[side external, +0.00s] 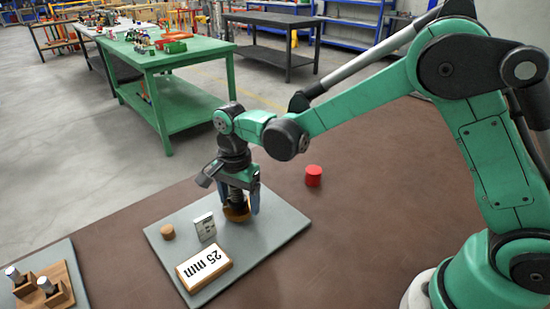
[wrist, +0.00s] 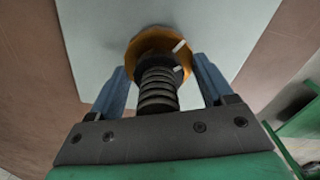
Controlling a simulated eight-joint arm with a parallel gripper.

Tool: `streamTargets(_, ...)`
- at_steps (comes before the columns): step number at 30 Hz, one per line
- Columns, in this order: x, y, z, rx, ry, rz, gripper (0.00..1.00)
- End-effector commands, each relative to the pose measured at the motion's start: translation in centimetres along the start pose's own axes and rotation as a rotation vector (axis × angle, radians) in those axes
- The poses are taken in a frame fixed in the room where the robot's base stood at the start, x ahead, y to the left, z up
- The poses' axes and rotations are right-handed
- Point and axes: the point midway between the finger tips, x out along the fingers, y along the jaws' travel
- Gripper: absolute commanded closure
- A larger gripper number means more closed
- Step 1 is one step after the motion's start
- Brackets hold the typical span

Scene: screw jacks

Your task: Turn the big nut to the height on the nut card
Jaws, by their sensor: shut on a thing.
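The big nut is a brass-orange round piece (wrist: 146,42) low on a dark, ribbed screw column (wrist: 158,92). In the side view the nut (side external: 236,215) shows under my gripper, partly hidden by it. My gripper (side external: 239,206) points down over the jack, its blue fingers on both sides of the nut. In the wrist view my gripper (wrist: 160,68) is shut on the nut, with the column between the fingers. A small pale pointer or mark shows on the nut's edge. The nut card (side external: 204,264) reads "25 mm", upside down in the side view.
A grey base plate (side external: 276,234) carries the jack, the card, a small upright grey scale plate (side external: 204,227) and a cork-coloured cylinder (side external: 168,232). A red cylinder (side external: 313,175) stands on the brown table. A wooden holder with metal posts (side external: 43,290) is at lower left.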

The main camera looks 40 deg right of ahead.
Motion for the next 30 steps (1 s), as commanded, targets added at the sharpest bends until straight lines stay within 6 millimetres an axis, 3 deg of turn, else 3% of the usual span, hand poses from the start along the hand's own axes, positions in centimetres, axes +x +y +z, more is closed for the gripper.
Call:
streamTargets(14,-0.01,-0.07,0.00,-0.146,0.000,0.001,0.78)
streamTargets(30,0.03,-0.32,0.11,-0.640,0.000,0.001,0.78)
